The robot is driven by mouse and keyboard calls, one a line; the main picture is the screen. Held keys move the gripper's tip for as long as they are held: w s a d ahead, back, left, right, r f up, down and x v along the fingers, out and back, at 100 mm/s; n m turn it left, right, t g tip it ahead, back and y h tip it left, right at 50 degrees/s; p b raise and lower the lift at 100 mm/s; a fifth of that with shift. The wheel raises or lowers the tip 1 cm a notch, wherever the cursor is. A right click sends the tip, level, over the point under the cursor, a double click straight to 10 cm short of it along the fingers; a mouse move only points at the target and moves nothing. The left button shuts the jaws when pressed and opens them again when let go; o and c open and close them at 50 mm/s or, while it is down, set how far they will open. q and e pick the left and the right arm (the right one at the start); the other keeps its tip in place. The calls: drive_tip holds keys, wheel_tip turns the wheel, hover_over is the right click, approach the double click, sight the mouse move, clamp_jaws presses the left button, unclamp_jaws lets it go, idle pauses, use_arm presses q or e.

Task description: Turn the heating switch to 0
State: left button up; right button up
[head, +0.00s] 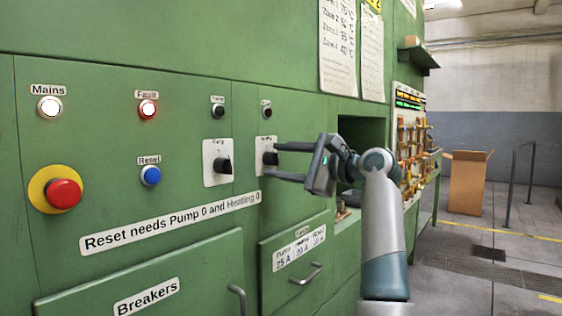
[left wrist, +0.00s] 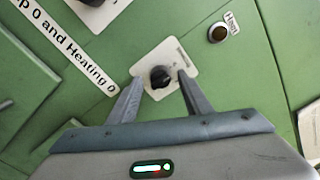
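The heating switch (head: 271,158) is a black knob on a white plate on the green panel; its small label is hard to read. In the left wrist view the knob (left wrist: 160,77) sits in the middle of its plate. My left gripper (head: 272,161) is open, with one finger above and one below the knob. In the left wrist view the gripper (left wrist: 160,81) has a fingertip at each side of the knob, with a small gap visible on the left. Whether the fingertips touch it, I cannot tell. My right gripper is in neither view.
A similar black switch (head: 223,165) sits just left. A sign (head: 172,223) reads "Reset needs Pump 0 and Heating 0". A red emergency button (head: 64,193), a blue Reset button (head: 151,176) and a lit Fault lamp (head: 148,110) are further left. A drawer handle (head: 307,275) juts out below.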

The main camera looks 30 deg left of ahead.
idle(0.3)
use_arm(q)
drive_tip(key=s+d+p, duration=0.1)
drive_tip(key=d, duration=1.6)
drive_tip(key=shift+s+d, duration=0.15)
drive_tip(key=shift+d, duration=0.05)
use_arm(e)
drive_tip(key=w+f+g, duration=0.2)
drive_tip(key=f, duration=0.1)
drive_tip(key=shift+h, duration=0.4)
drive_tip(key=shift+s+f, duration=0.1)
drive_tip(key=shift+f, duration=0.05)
use_arm(q)
drive_tip(key=shift+f, duration=0.1)
